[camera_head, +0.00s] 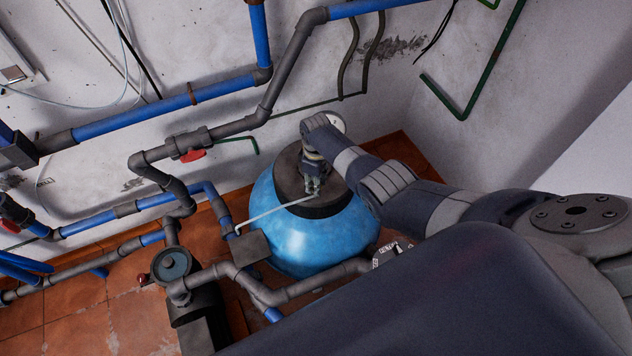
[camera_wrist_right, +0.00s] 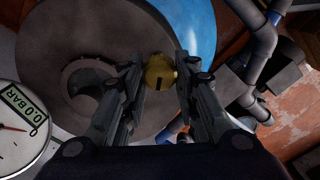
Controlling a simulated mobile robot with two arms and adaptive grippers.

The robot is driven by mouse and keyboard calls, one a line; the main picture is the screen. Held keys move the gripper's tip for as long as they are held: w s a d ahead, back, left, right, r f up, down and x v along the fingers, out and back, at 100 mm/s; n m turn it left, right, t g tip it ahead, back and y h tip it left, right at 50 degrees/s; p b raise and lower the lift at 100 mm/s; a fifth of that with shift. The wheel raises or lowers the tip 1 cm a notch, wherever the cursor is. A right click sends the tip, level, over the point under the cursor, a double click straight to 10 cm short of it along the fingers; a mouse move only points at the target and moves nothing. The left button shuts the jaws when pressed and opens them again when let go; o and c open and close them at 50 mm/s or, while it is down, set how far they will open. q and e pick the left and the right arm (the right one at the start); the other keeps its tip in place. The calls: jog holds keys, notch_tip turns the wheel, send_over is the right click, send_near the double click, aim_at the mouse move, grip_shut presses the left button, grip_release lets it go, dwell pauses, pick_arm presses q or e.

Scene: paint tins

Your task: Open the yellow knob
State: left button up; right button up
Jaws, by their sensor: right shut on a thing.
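The yellow knob (camera_wrist_right: 158,73) shows in the right wrist view, between the fingertips of my right gripper (camera_wrist_right: 160,80). It is round, with a dark slot-like mark on its face. The right gripper is shut on it, one finger on each side. In the head view my right arm comes in from the right, and the right gripper (camera_head: 313,187) reaches down over the dark grey top of a blue tank (camera_head: 315,240). The knob itself is too small to make out there. My left gripper is not in view.
A pressure gauge (camera_wrist_right: 22,128) reading 0.0 BAR is left of the gripper in the wrist view. A thin light pipe (camera_head: 275,212) runs from the tank top. Grey and blue pipes, a red valve handle (camera_head: 192,156) and a pump (camera_head: 190,290) crowd the left.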

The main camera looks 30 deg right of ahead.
dwell(0.4)
jog(key=o, duration=1.1)
jog(key=shift+c, duration=0.2)
jog(key=shift+r, duration=0.15)
notch_tip(320, 180, up, 12)
jog(key=shift+f, duration=0.2)
